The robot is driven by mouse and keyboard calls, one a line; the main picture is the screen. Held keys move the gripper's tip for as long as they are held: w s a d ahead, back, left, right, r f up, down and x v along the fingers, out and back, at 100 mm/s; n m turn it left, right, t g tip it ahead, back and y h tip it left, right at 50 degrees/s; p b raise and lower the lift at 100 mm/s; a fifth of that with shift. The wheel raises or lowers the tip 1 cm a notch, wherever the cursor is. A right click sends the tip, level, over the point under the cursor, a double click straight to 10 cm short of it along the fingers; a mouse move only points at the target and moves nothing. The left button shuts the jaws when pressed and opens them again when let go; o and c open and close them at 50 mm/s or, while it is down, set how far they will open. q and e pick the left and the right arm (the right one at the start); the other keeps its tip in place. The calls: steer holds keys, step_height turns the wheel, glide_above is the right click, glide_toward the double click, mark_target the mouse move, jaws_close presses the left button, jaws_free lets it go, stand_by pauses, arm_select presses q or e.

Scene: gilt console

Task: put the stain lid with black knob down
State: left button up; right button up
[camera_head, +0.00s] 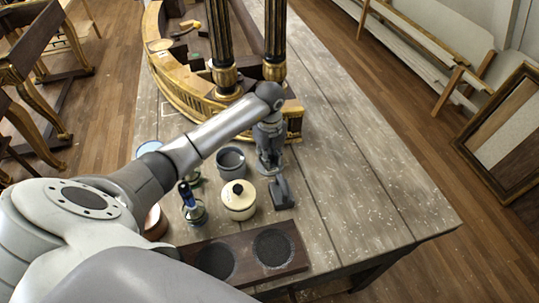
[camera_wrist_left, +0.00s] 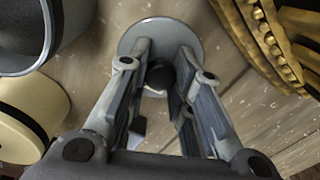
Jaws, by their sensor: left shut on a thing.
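The stain lid (camera_wrist_left: 128,38) is a flat grey disc with a black knob (camera_wrist_left: 160,76), seen in the left wrist view. My left gripper (camera_wrist_left: 159,82) is shut on the knob, with a finger on either side. In the head view the left gripper (camera_head: 277,180) points down over the table, right of an open grey pot (camera_head: 231,163); the lid is mostly hidden there. The grey pot also shows at the upper left of the left wrist view (camera_wrist_left: 48,30). I cannot tell whether the lid touches the table. My right gripper is not in view.
A cream pot (camera_head: 238,208) with its own black-knobbed lid stands close left of the gripper. A brush jar (camera_head: 195,213) and a dark board with two round recesses (camera_head: 290,262) are nearer. The gilt console (camera_head: 190,85) stands behind. The table (camera_head: 360,190) is clear to the right.

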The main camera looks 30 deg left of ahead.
mark_target(270, 158)
arm_select(q)
steer(key=shift+f, duration=0.2)
steer(key=o, duration=0.9)
steer(key=shift+r, duration=0.1)
steer(key=shift+r, duration=0.1)
step_height(270, 158, up, 12)
steer(key=b, duration=0.2)
steer(key=shift+b, duration=0.35)
